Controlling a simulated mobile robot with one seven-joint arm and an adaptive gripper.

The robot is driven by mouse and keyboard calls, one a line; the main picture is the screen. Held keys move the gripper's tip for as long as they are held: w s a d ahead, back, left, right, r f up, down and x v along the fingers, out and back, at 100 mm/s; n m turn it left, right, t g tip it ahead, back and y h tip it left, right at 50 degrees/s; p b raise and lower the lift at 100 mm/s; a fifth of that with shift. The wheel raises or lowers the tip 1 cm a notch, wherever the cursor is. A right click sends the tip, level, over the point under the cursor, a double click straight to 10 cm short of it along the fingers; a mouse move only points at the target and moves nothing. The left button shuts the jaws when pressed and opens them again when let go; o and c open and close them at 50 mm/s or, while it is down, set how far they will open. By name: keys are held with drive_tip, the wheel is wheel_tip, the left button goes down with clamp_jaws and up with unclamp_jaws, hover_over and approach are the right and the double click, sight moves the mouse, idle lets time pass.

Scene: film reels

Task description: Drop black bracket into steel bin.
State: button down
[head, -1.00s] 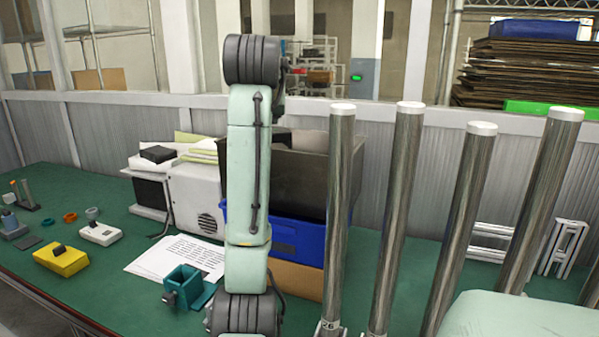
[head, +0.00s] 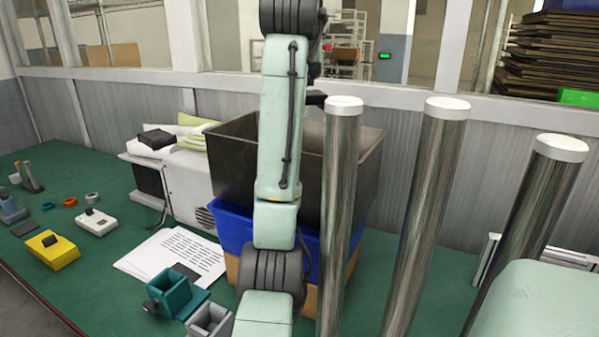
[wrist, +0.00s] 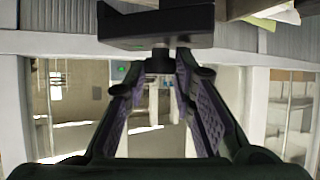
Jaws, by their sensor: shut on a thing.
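The black bracket (wrist: 155,27) is a dark block at the top of the wrist view, between the tips of my gripper (wrist: 160,62), which is shut on it. In the head view my arm hides most of the gripper; a small dark part, likely the bracket (head: 316,98), shows by the bin's upper edge. The large dark grey open bin (head: 355,165) looks like the steel bin. It sits on a blue bin (head: 232,228), partly behind my arm and a post. The bracket appears higher than the bin; whether it is over the opening I cannot tell.
Upright steel posts (head: 425,190) stand in front and to the right. A white machine (head: 190,195) is left of the bins. Paper (head: 200,255), a teal box (head: 172,293), a small grey open box (head: 208,318) and a yellow block (head: 53,252) lie on the green bench.

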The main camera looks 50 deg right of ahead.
drive_tip(key=shift+f, duration=2.95)
drive_tip(key=c, duration=1.3)
unclamp_jaws()
drive_tip(key=shift+a, duration=0.15)
drive_tip(key=shift+v, duration=5.95)
